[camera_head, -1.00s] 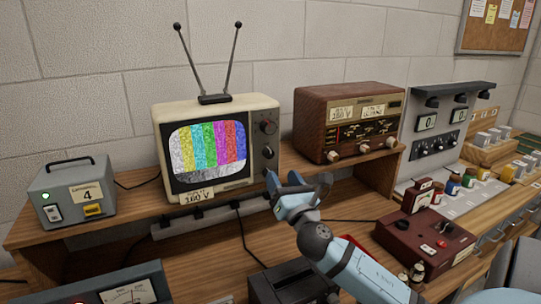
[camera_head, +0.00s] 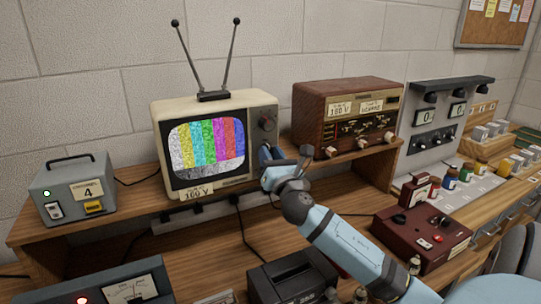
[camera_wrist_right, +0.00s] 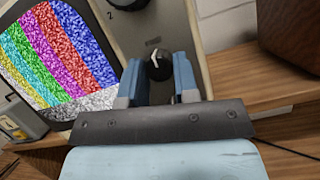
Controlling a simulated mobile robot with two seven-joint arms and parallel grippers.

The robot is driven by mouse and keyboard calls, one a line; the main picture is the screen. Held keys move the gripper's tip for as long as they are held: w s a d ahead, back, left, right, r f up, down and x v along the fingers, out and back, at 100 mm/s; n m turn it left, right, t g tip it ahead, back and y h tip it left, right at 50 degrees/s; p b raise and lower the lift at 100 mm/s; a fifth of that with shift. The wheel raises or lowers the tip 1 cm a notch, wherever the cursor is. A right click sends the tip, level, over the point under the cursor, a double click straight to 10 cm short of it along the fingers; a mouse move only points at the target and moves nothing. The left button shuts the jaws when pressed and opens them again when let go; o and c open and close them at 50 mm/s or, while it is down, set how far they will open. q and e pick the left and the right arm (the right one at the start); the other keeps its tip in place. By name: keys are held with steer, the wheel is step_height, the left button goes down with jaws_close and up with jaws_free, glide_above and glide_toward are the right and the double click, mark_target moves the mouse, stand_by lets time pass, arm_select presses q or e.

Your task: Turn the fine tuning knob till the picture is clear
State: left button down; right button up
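The cream television (camera_head: 213,197) stands on the shelf, its screen (camera_head: 207,148) showing slanted colour bars covered in grainy snow. An upper dial (camera_head: 266,123) shows on its grey side panel. In the right wrist view a dark round knob (camera_wrist_right: 160,66) with a pale pointer mark lies between the fingertips of my right gripper (camera_wrist_right: 159,75). The blue fingers flank it closely; whether they press on it I cannot tell. In the head view my right gripper (camera_head: 285,160) is at the panel's lower part and hides this knob. My left gripper is not in view.
A brown radio (camera_head: 346,103) stands right of the television. A grey box marked 4 (camera_head: 72,191) stands left. Below are a dark box (camera_head: 295,278) and a maroon instrument (camera_head: 425,237). Cables hang behind the shelf. Bare shelf shows left of the television.

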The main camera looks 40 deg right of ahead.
steer(key=shift+a+m+g+h+p, duration=0.1)
steer(key=shift+m+g+h+p, duration=0.45)
steer(key=shift+m, duration=0.9)
steer(key=shift+a+m+g+h+b, duration=0.1)
steer(key=shift+m+g+h, duration=0.15)
steer(key=shift+m+h, duration=0.9)
steer(key=shift+m+y, duration=0.3)
steer(key=o, duration=0.9)
steer(key=b+v, duration=0.3)
steer(key=v, duration=1)
steer(key=shift+s, duration=0.35)
steer(key=shift+f, duration=0.1)
